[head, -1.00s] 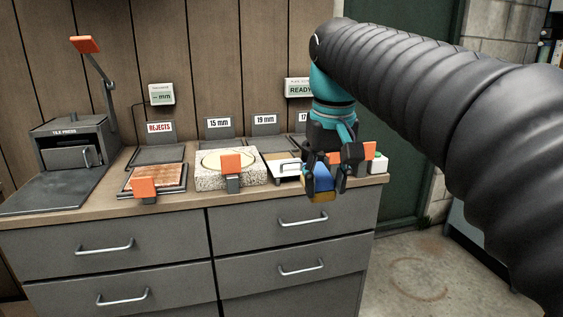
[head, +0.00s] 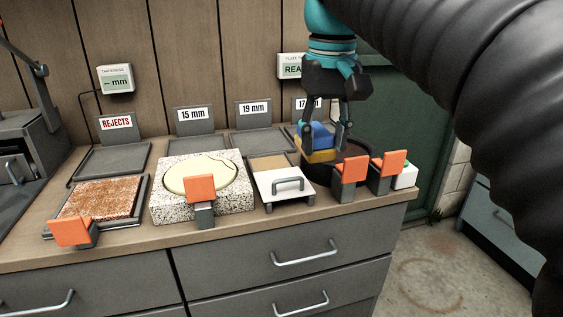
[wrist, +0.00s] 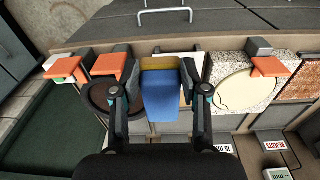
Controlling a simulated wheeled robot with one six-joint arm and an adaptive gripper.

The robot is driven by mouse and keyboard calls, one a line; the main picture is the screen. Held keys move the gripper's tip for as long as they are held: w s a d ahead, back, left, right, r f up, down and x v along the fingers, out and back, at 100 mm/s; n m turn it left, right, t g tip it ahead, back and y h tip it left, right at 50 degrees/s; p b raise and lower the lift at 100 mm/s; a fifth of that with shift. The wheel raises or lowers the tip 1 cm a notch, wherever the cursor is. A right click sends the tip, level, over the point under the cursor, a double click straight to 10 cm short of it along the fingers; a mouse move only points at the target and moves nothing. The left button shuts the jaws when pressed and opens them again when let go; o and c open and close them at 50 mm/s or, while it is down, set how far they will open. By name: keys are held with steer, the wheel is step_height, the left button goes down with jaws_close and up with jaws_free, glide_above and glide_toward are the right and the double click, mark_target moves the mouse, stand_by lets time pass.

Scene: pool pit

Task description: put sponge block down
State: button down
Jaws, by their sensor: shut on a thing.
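The sponge block is blue with a yellow layer (head: 318,139). It also shows in the wrist view (wrist: 163,97), between the two fingers. My gripper (head: 325,145) is shut on it from both sides. In the head view the block is over or at the left side of a dark round dish (head: 352,151) near the counter's right end. I cannot tell whether the block touches the dish or the counter. The dish is partly hidden by the fingers and the block.
Orange-flagged stands (head: 352,170) line the front right edge. A white lidded box with a handle (head: 281,186) is left of the dish. Further left are a speckled slab with a pale disc (head: 172,205) and a rusty tile (head: 103,199). Labelled trays (head: 197,143) stand behind.

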steer(key=w+a+f, duration=0.2)
steer(key=w, duration=0.1)
steer(key=w+a+f, duration=0.2)
steer(key=w, duration=0.1)
steer(key=w+a+f, duration=0.2)
steer(key=w+f, duration=0.1)
steer(key=shift+w, duration=0.25)
steer(key=shift+f+b, duration=0.35)
steer(key=shift+f, duration=1.55)
steer(key=c, duration=0.6)
jaws_free()
steer(key=r, duration=0.4)
steer(key=r+p, duration=0.1)
steer(key=r, duration=0.3)
steer(key=r+p, duration=0.1)
steer(key=r, duration=0.3)
steer(key=shift+s, duration=0.4)
